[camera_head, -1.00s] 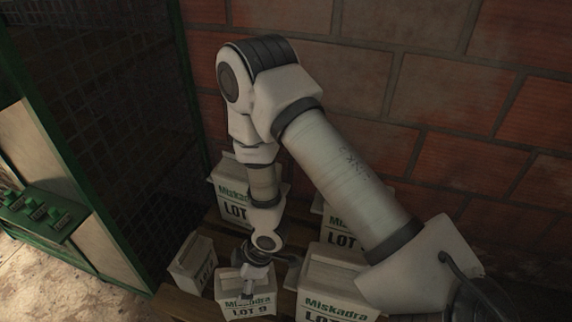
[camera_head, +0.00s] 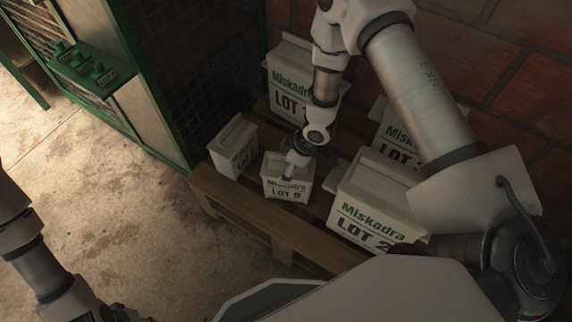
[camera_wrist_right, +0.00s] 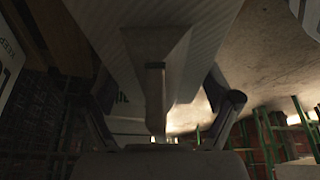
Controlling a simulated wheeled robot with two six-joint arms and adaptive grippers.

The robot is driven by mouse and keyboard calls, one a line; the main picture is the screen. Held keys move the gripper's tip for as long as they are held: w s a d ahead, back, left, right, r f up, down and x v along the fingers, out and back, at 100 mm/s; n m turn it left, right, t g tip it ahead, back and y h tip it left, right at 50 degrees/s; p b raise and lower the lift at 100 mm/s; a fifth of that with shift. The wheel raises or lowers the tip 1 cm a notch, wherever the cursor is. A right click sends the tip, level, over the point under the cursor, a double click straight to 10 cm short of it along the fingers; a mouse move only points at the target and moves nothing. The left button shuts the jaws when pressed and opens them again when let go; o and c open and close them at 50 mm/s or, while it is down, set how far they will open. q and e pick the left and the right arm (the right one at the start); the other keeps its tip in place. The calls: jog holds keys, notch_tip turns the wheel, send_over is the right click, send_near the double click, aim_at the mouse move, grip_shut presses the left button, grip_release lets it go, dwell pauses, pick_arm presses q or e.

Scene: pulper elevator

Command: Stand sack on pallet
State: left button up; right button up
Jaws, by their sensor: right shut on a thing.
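A small white sack marked LOT 9 (camera_head: 286,187) stands upright at the front edge of the wooden pallet (camera_head: 240,207), seemingly resting on its boards. My right gripper (camera_head: 296,160) comes down from above and is shut on the top of this sack. In the right wrist view the pale sack (camera_wrist_right: 155,45) fills the space between the two dark fingers (camera_wrist_right: 158,125). My left gripper (camera_head: 125,314) is only partly in view at the bottom left edge, and its fingers are unclear.
Other white sacks share the pallet: a small one (camera_head: 233,148) to the left, a tall one (camera_head: 288,78) behind, one (camera_head: 395,143) at the back right and a large one (camera_head: 368,212) to the right. A green mesh cage (camera_head: 190,70) stands left; a brick wall (camera_head: 500,60) is behind.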

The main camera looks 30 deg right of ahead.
jog(key=shift+r, duration=0.15)
jog(key=o, duration=1.6)
jog(key=shift+c, duration=0.2)
jog(key=shift+d+r, duration=0.1)
jog(key=shift+r, duration=0.2)
jog(key=p+v, duration=0.3)
jog(key=v, duration=0.7)
jog(key=shift+s+r, duration=0.2)
jog(key=shift+r, duration=0.15)
jog(key=shift+s+d+r, duration=0.15)
jog(key=shift+r, duration=0.1)
